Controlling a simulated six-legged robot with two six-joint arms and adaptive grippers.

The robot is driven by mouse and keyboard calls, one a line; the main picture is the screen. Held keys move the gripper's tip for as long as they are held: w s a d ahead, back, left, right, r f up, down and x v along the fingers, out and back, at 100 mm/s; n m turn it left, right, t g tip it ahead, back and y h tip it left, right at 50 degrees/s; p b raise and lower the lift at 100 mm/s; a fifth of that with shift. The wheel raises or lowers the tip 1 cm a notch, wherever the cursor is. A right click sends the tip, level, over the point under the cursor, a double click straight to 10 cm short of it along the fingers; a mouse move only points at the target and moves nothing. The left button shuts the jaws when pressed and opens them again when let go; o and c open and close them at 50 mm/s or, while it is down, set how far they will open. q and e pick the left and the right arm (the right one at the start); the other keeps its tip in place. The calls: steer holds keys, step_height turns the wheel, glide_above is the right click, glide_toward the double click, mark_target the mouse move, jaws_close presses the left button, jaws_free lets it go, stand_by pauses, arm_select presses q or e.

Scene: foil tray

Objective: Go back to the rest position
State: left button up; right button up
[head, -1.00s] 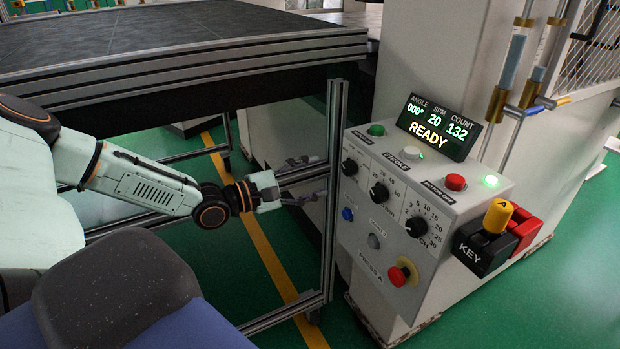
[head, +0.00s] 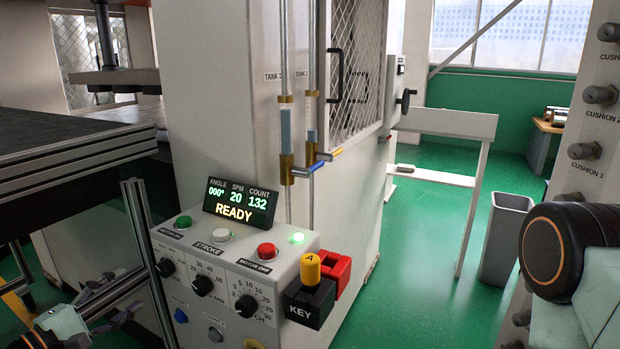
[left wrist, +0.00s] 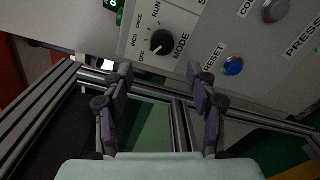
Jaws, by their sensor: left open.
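My left gripper (head: 108,298) is at the lower left of the head view, in front of the metal frame of the table and left of the grey control box (head: 255,275). In the left wrist view the two fingers (left wrist: 158,75) stand well apart with nothing between them. Beyond them are the black mode knob (left wrist: 162,42) and the blue reset button (left wrist: 233,66) on the box face. The fingers look apart from the box. An arm joint of mine with an orange ring shows at the right edge of the head view; my right gripper is out of view.
The display (head: 240,207) reads READY, count 132. A key block (head: 310,303) with a yellow key top (head: 310,268) sits on the box's right. The dark table (head: 50,140) is at left. Green floor (head: 435,230) is open at right, with a grey bin (head: 506,238).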

arm_select(q)
steer(key=s+d+f+m+g+y, duration=0.4)
steer(key=s+d+f+m+g, duration=0.4)
steer(key=d+f+m, duration=0.4)
steer(key=s+d+f+m+g+y, duration=0.1)
steer(key=s+f+g, duration=0.3)
steer(key=s, duration=0.8)
steer(key=s+d+f+m+g+y, duration=0.1)
steer(key=s+d+f+m+g, duration=0.3)
steer(key=s+f, duration=0.4)
steer(key=s, duration=0.4)
steer(key=shift+s+f+g+y, duration=0.15)
steer(key=shift+s+g+y, duration=0.15)
